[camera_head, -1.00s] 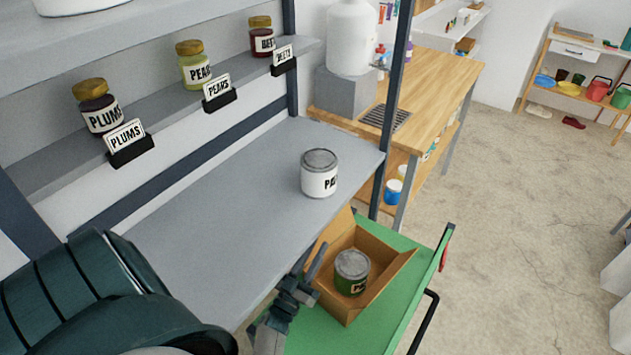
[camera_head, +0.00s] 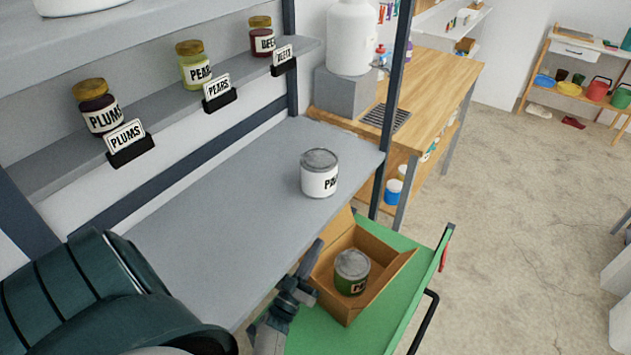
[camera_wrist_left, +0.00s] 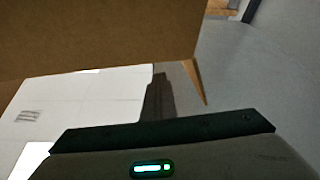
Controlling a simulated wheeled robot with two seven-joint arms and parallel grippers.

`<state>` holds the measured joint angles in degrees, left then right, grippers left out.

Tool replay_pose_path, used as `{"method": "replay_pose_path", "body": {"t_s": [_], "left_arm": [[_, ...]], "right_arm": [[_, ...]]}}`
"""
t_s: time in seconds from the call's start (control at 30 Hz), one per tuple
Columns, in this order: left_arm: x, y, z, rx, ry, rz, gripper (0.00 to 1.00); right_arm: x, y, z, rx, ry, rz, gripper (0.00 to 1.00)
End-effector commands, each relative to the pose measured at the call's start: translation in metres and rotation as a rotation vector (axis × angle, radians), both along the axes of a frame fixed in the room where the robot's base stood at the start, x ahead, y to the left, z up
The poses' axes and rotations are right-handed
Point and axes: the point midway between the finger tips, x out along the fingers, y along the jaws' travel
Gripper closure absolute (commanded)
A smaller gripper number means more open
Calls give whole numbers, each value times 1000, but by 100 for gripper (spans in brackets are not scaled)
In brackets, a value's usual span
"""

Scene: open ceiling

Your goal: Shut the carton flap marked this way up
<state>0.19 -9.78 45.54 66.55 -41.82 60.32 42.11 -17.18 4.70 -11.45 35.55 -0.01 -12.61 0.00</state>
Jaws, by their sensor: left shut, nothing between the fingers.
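An open cardboard carton (camera_head: 384,291) stands on a green cart top, with a can with a dark green label (camera_head: 351,272) inside it. Its flaps stand open; one rises at the back left, next to the shelf edge. No "this way up" marking is readable. My left gripper (camera_head: 312,262) is shut and empty at the carton's left side, close to the flap; I cannot tell whether it touches. In the left wrist view a brown cardboard panel (camera_wrist_left: 100,35) fills the upper left, just beyond the dark gripper. My right gripper is not in view.
A grey shelf (camera_head: 225,215) with a white paint can (camera_head: 319,174) lies left of the carton. A dark upright post (camera_head: 391,120) stands behind it. The green cart (camera_head: 325,335) has a black handle (camera_head: 421,325). Open floor lies to the right.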

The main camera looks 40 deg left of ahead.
Motion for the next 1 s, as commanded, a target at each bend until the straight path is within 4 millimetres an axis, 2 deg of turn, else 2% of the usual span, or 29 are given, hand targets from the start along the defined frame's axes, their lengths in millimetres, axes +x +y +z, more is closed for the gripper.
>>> {"method": "replay_pose_path", "body": {"t_s": [0.87,0.97,1.0], "left_arm": [[0,0,0,0,0,0,100],[0,0,0,0,0,0,80],[0,0,0,0,0,0,78]], "right_arm": [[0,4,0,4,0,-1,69],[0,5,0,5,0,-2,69],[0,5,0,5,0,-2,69]]}}
